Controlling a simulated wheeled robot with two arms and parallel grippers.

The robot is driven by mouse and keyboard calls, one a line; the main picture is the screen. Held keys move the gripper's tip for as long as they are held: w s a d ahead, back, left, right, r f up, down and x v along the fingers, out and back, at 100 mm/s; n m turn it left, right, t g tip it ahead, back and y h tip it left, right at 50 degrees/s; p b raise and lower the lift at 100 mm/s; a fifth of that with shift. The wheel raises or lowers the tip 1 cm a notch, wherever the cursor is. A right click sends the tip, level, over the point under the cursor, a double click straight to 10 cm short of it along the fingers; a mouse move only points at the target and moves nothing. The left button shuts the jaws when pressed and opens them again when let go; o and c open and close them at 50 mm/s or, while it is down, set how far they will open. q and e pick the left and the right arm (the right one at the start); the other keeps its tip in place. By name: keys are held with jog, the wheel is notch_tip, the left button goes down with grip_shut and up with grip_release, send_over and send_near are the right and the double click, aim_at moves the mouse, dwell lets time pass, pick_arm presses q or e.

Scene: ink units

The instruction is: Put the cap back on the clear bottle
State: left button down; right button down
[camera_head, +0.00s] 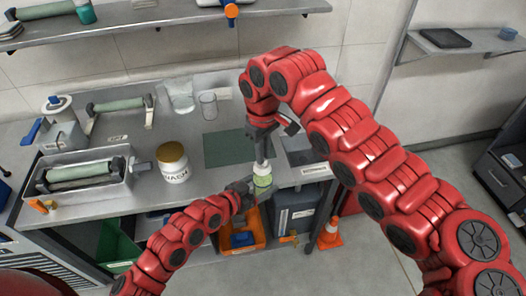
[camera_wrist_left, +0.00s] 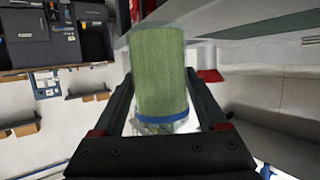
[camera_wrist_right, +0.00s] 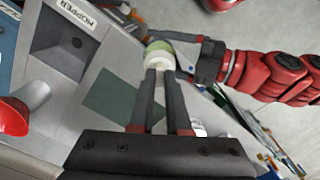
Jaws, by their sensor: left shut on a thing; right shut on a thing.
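The clear bottle (camera_head: 263,181) holds green liquid and is off the bench, near its front edge. My left gripper (camera_head: 246,189) is shut on its side; the bottle (camera_wrist_left: 160,75) fills the middle of the left wrist view, with a blue band near one end. My right gripper (camera_head: 262,155) points down from above and is shut on the white cap (camera_wrist_right: 158,62). The cap sits between the fingertips, right over the bottle (camera_wrist_right: 158,45). They look in line and close or touching; I cannot tell whether the cap is seated. The fingers partly hide the cap.
A green mat (camera_head: 225,150) lies on the bench behind the grippers. A tin marked WASH (camera_head: 173,164) and a metal tray (camera_head: 50,200) with a roller stand to the left. An orange bin (camera_head: 257,240) and a traffic cone (camera_head: 330,235) are below the bench.

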jog(key=shift+f, duration=0.6)
dwell(0.3)
jog(key=c, duration=0.8)
grip_release()
jog(key=shift+r, duration=3.75)
